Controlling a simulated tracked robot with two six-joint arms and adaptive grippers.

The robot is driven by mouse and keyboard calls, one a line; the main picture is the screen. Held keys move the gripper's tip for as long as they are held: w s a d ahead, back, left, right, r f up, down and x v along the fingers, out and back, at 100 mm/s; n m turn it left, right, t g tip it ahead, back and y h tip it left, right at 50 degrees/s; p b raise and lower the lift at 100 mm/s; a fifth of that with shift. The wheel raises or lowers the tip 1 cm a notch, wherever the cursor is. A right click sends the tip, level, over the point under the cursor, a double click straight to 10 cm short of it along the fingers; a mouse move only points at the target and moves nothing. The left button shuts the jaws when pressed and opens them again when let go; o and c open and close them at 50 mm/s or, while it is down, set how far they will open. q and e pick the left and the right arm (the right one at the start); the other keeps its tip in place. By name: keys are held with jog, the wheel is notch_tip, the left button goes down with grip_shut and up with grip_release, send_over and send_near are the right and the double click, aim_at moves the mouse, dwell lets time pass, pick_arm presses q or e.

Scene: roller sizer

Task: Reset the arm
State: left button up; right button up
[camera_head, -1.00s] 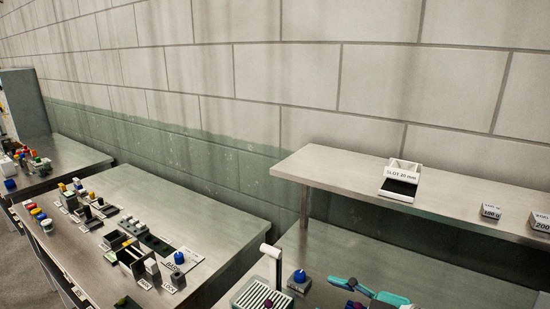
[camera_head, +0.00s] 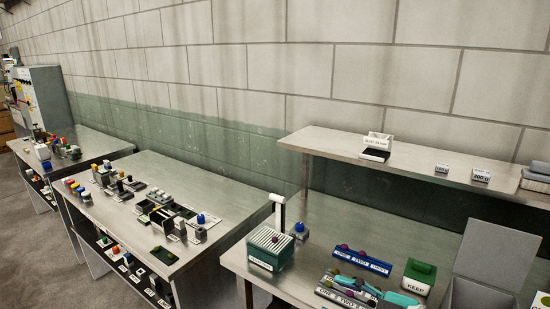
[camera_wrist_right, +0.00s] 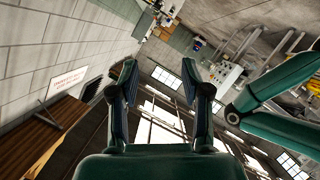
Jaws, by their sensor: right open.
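In the right wrist view my right gripper (camera_wrist_right: 158,88) is open. Its two dark green fingers stand well apart with nothing between them. A dark green arm link of mine crosses the right of that view. In the head view, teal parts at the bottom edge, over the front of the right bench, look like my own; I cannot tell which arm they belong to. I cannot make out my left gripper in either view.
The right bench holds a green slatted-top box (camera_head: 270,248), a blue tray (camera_head: 362,262), a green KEEP box (camera_head: 419,276) and an open grey bin (camera_head: 478,265). A shelf (camera_head: 410,165) runs above them. A cluttered middle bench (camera_head: 225,190) stands left.

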notch_tip(320, 180, down, 26)
jog(key=s+a+m+g+h, duration=0.1)
jog(key=a+m+g+h, duration=0.1)
jog(key=m+g, duration=0.4)
jog(key=s+d+f+m+g+h, duration=0.1)
jog(key=s+f+m+g, duration=0.1)
jog(key=s+f+m, duration=0.4)
jog(key=s+d+f+m+g+h, duration=0.1)
jog(key=s+f+m, duration=0.5)
jog(key=f, duration=0.6)
jog(key=s+d+h, duration=0.1)
jog(key=s, duration=0.1)
jog(key=shift+s+g+h, duration=0.3)
jog(key=shift+g, duration=0.1)
